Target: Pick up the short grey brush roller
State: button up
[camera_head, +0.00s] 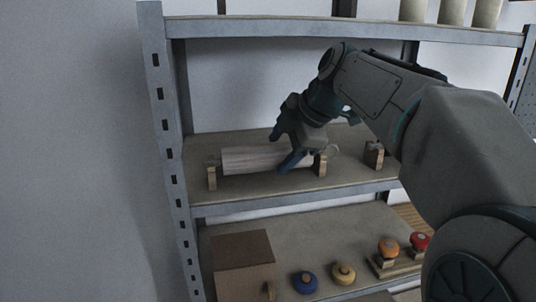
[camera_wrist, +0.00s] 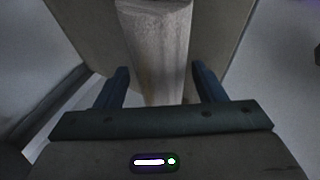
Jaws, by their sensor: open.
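A short pale grey roller (camera_head: 246,160) lies level across two small wooden supports on the middle shelf (camera_head: 350,183). It has a streaky, brushed surface. My gripper (camera_head: 284,148) is over the right part of the roller, open, with its dark blue fingers pointing down. In the wrist view the roller (camera_wrist: 158,45) runs between the two spread fingers (camera_wrist: 161,72). A gap shows on each side, and the near end of the roller goes out of sight behind the gripper body.
A wooden support (camera_head: 211,173) holds the roller's left end and another (camera_head: 320,165) its right end. A small bracket (camera_head: 374,154) stands further right. The upper shelf (camera_head: 300,27) is overhead. Below are a brown box (camera_head: 243,258) and several coloured knobs, one blue (camera_head: 305,282).

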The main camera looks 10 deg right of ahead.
jog(key=shift+x, duration=1.5)
jog(key=c, duration=0.9)
jog(key=shift+r, duration=0.1)
jog(key=shift+r, duration=0.1)
